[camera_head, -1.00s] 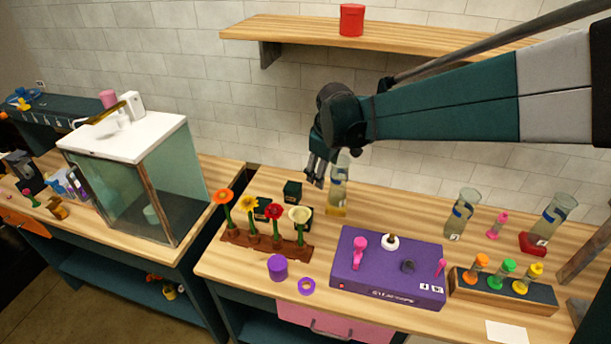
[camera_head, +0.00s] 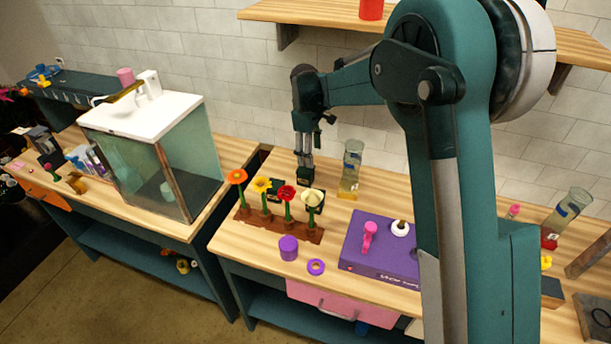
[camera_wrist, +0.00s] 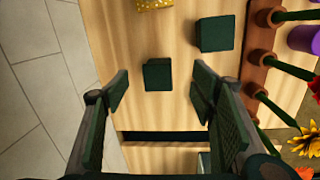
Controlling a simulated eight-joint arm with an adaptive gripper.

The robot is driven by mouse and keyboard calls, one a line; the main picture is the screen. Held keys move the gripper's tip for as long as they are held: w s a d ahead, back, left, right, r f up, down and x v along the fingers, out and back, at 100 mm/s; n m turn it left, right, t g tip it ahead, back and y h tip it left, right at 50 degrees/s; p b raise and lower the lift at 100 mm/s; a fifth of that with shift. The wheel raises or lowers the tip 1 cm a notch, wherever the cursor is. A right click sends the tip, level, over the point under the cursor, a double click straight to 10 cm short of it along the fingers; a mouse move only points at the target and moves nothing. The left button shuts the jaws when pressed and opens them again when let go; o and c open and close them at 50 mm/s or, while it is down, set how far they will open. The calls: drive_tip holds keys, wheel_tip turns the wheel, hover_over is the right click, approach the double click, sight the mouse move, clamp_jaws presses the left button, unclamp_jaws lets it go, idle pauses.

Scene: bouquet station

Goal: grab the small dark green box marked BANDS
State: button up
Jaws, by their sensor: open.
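Several small dark green boxes stand on the wooden table. One box (camera_head: 305,176) is right under my gripper (camera_head: 304,163); it also shows in the wrist view (camera_wrist: 158,74), ahead of the open fingers (camera_wrist: 160,92) and lined up with the gap between them. A second box (camera_head: 276,193) and a third (camera_head: 319,203) stand partly behind the flowers. One more green box face shows at the upper right of the wrist view (camera_wrist: 215,33). I cannot read the word BANDS on any of them. My gripper is open, empty and points down.
A brown rack (camera_head: 270,222) of several flowers stands in front of the boxes. A glass cylinder with yellow contents (camera_head: 352,170) is to the right. A purple cup (camera_head: 288,248), a purple ring (camera_head: 316,267) and a purple case (camera_head: 370,258) are nearer the front edge. A glass tank (camera_head: 185,165) stands left.

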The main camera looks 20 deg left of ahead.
drive_tip(key=n+g+h, duration=0.1)
hover_over(305, 168)
drive_tip(key=a, duration=0.1)
wheel_tip(305, 168, down, 5)
drive_tip(key=shift+f+p, duration=0.1)
drive_tip(key=shift+p, duration=0.2)
drive_tip(key=shift+d+f, duration=0.15)
drive_tip(key=shift+f, duration=1.05)
drive_tip(key=shift+f, duration=0.1)
drive_tip(key=shift+d+f+p, duration=0.15)
drive_tip(key=shift+d+f, duration=0.1)
drive_tip(key=shift+f, duration=1)
drive_tip(key=shift+d+f+p, duration=0.15)
drive_tip(key=shift+d+f, duration=0.1)
drive_tip(key=shift+f, duration=1)
drive_tip(key=shift+c, duration=0.2)
drive_tip(key=c, duration=1)
